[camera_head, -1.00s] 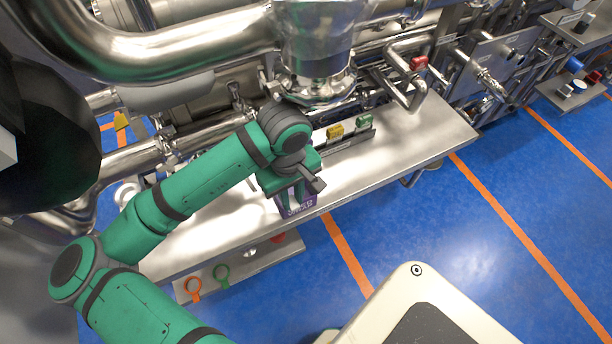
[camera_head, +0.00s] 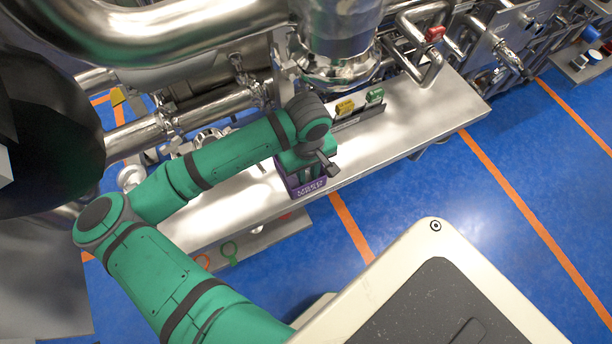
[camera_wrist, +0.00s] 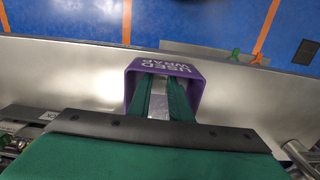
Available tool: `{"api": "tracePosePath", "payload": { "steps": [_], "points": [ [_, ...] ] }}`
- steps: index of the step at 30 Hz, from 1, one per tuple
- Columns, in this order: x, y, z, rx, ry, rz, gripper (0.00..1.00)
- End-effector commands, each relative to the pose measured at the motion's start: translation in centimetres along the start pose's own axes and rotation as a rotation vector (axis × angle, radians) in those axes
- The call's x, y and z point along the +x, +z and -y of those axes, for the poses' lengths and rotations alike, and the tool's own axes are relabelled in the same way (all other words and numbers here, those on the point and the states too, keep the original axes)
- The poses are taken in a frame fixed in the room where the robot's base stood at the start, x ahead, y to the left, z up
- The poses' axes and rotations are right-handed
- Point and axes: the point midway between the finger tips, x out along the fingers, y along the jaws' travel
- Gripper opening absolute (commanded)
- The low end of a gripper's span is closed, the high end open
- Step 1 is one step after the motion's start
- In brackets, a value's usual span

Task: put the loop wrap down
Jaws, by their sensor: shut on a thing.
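A purple open bin (camera_head: 305,188) marked "USED WRAP" stands on the steel bench near its front edge. It also shows in the wrist view (camera_wrist: 192,70), with its label at the far rim. My gripper (camera_wrist: 160,90) points down with both green fingers inside the bin's opening. The fingers are a little apart, shut on a pale grey thing, apparently the loop wrap (camera_wrist: 159,106). Most of it is hidden by the fingers and the bin wall. I cannot tell whether it touches the bin floor. In the head view my wrist covers much of the bin.
The steel bench (camera_head: 425,115) is clear to the right of the bin. A yellow tag (camera_head: 345,107) and a green tag (camera_head: 375,96) stand in a rack behind. Pipes crowd the back.

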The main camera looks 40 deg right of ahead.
Motion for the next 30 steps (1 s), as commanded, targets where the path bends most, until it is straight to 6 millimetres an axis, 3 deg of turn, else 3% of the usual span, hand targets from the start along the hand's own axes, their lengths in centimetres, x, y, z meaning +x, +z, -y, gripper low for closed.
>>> {"api": "tracePosePath", "payload": {
  "steps": [4,11,12,14,24,30],
  "points": [
    [1.5,-0.2,0.4,-0.010,-0.001,-0.001,0.00],
    [1.7,-0.3,0.6,-0.014,0.000,-0.003,0.00],
    [1.7,-0.3,0.6,-0.014,0.000,-0.003,0.25],
    [1.7,-0.3,0.6,-0.014,0.000,-0.003,0.38],
    [1.4,-0.3,0.5,-0.013,0.000,-0.004,0.38],
    [-0.9,-0.2,0.2,-0.005,0.001,-0.005,0.38]
  ]
}}
